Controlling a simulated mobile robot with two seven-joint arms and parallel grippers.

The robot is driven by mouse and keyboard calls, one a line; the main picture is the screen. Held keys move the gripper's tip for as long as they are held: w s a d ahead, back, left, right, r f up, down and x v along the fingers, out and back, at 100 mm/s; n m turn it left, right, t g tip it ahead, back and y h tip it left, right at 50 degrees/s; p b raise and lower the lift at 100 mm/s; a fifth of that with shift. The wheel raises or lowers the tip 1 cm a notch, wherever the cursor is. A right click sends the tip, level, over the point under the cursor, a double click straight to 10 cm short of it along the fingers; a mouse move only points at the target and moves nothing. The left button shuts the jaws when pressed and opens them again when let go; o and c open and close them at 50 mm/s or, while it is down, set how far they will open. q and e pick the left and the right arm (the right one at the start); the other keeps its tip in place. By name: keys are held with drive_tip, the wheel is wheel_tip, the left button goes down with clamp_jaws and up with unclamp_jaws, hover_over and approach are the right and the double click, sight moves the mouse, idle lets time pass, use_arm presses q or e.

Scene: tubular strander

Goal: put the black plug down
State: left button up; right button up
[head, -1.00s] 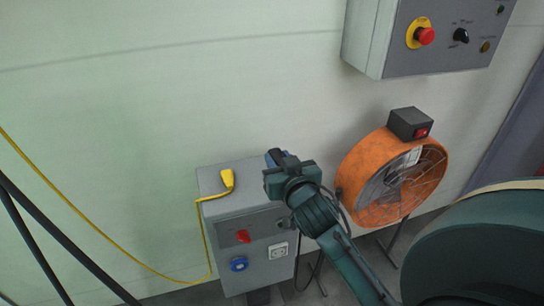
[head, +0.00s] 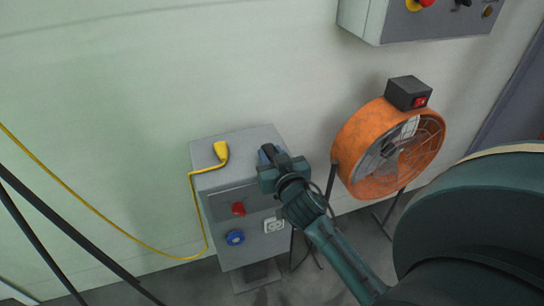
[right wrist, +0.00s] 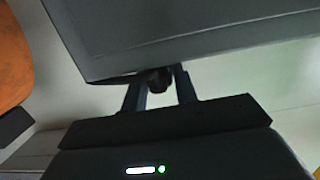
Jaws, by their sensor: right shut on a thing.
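My right gripper (head: 268,155) is at the right end of the grey socket box's top (head: 238,150) in the head view. In the right wrist view, my right gripper (right wrist: 160,90) is shut on the black plug (right wrist: 158,80), a small dark piece between its two fingers. The plug is close to the box's edge (right wrist: 180,45); I cannot tell whether it touches. The plug is hidden behind the gripper in the head view. My left gripper is not in view.
A yellow plug (head: 221,151) with a yellow cable lies on the box's top left. The box front has a red switch (head: 238,209), a blue socket (head: 235,238) and a white socket (head: 273,226). An orange fan (head: 345,150) stands close on the right. A control box (head: 400,25) hangs above.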

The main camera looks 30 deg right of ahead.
drive_tip(key=shift+f, duration=0.3)
drive_tip(key=o, duration=0.7)
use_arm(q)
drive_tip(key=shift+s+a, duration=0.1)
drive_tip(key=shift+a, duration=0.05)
use_arm(e)
drive_tip(key=shift+o, duration=1.4)
drive_tip(key=shift+r, duration=0.45)
drive_tip(key=v, duration=1.1)
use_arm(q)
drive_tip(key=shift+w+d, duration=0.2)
use_arm(e)
drive_tip(key=s+a+f+n+g+y, duration=0.1)
drive_tip(key=s+a+f+n+y, duration=0.1)
drive_tip(key=s+a+y, duration=0.2)
drive_tip(key=s+a+f+n+y, duration=0.2)
drive_tip(key=s+a+y, duration=0.1)
drive_tip(key=a, duration=0.6)
drive_tip(key=shift+s+n+g+y, duration=0.4)
drive_tip(key=shift+s, duration=0.5)
